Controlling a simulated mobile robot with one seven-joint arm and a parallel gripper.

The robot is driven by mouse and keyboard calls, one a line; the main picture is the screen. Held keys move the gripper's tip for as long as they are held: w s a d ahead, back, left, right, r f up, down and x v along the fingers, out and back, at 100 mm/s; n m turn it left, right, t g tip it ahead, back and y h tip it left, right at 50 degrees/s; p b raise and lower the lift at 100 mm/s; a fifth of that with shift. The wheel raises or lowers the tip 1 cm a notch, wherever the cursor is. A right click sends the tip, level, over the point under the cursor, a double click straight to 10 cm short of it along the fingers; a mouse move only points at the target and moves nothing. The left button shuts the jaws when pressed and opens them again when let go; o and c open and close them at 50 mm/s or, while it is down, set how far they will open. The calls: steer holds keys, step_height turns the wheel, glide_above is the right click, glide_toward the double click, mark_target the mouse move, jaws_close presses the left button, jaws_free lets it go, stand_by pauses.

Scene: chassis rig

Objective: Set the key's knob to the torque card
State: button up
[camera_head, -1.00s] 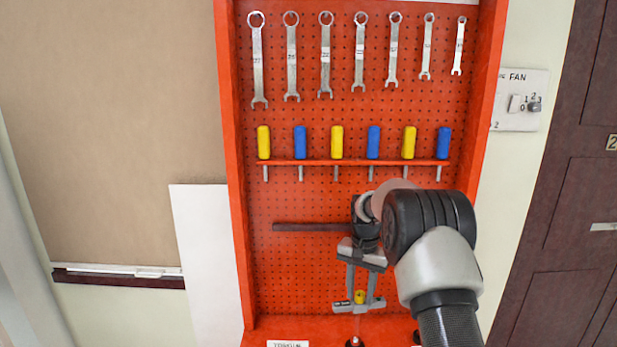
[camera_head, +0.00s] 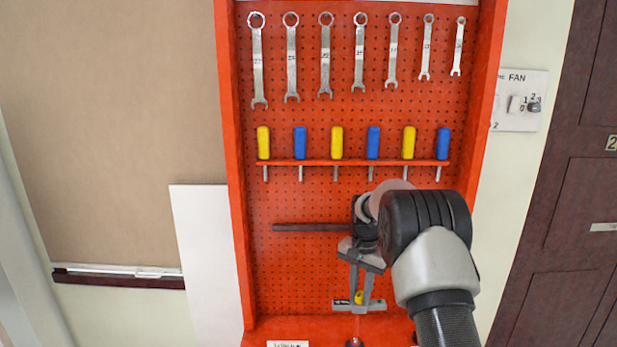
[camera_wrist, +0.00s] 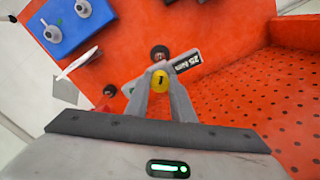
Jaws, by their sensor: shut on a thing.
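My gripper (camera_head: 359,299) points down at the front of the red bench and is shut on a small yellow knob (camera_head: 359,297). In the wrist view the knob (camera_wrist: 160,80) sits between my fingertips. Beside it is the key's dark readout (camera_wrist: 187,62), which reads "25 Nm".
A red pegboard holds several wrenches (camera_head: 325,55) and a rack (camera_head: 350,162) of yellow and blue screwdrivers. A dark bar (camera_head: 310,227) is on the board behind my arm. A blue block (camera_wrist: 68,22) with grey knobs stands at upper left in the wrist view.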

steer(key=m, duration=0.5)
steer(key=shift+s+a+f, duration=0.1)
steer(key=shift+s+f, duration=0.05)
steer(key=shift+f, duration=0.1)
steer(key=m+p, duration=0.1)
steer(key=m, duration=0.3)
steer(key=shift+f+m, duration=0.1)
steer(key=shift+m, duration=0.2)
steer(key=o, duration=0.6)
steer(key=shift+o, duration=0.2)
steer(key=shift+s, duration=0.1)
